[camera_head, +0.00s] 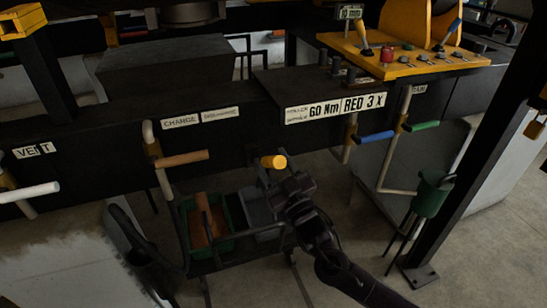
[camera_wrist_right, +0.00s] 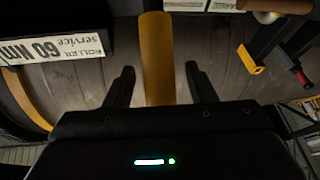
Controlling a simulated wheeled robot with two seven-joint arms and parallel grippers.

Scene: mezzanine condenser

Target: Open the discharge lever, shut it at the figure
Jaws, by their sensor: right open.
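My right gripper (camera_head: 277,172) is open at the yellow lever. In the right wrist view, the yellow bar (camera_wrist_right: 157,60) stands between the open fingers (camera_wrist_right: 160,85), with a gap on each side. My left gripper is not in view.
A sign (camera_head: 335,107) reads 60 Nm and RED 3 X. A yellow control panel (camera_head: 400,66) stands above, at the right. A cart with a green bin (camera_head: 228,243) stands below my gripper.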

